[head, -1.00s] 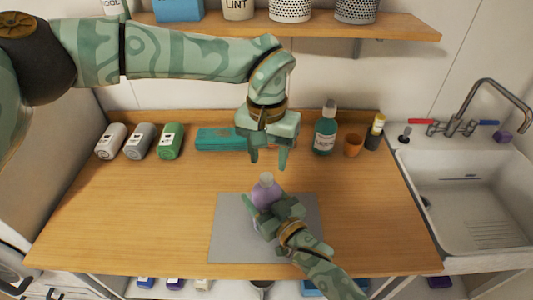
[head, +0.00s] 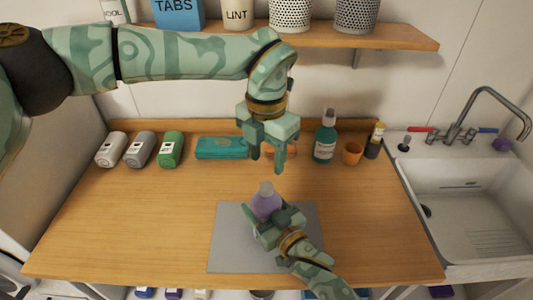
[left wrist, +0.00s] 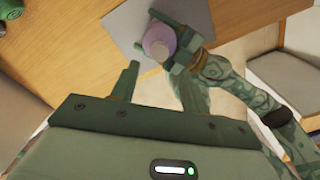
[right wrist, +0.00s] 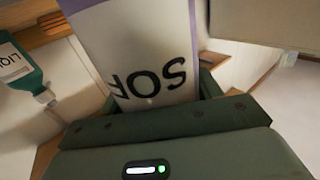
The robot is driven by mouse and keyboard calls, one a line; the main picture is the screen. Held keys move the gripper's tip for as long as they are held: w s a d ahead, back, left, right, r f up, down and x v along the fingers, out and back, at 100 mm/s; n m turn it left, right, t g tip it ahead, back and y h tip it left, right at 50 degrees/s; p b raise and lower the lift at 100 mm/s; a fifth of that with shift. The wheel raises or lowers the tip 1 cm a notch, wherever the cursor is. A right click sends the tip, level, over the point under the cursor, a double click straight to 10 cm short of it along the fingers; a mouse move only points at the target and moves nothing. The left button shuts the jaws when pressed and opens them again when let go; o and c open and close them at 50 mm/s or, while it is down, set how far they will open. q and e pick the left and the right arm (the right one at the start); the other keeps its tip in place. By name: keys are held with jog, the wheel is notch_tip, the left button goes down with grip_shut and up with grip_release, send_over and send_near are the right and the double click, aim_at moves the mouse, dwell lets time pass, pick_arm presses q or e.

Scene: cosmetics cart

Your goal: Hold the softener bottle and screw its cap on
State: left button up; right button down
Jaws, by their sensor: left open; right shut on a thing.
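The purple softener bottle (head: 265,205) stands upright over the grey mat, with a pale grey piece at its top that looks like the cap (head: 266,187). I cannot tell how tightly it sits. My right gripper (head: 268,224) is shut around the bottle's body. The right wrist view shows the bottle's white label (right wrist: 150,60) close up between the fingers. My left gripper (head: 267,164) is open and empty, pointing down above and slightly behind the bottle top. In the left wrist view the bottle (left wrist: 159,42) lies beyond the open fingers.
The grey mat (head: 225,240) lies on the wooden counter (head: 120,220). Behind are white, grey and green containers, a teal pack (head: 220,148), a teal bottle (head: 325,143) and an orange cup (head: 352,153). A sink (head: 470,200) is at right. The counter's left side is clear.

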aim_at(266, 185)
pick_arm(q)
jog(key=n, duration=0.3)
jog(key=shift+n, duration=0.3)
jog(key=shift+f, duration=4)
grip_shut()
jog(key=shift+m, duration=1)
jog(key=shift+o, duration=0.8)
grip_release()
jog(key=shift+r, duration=0.1)
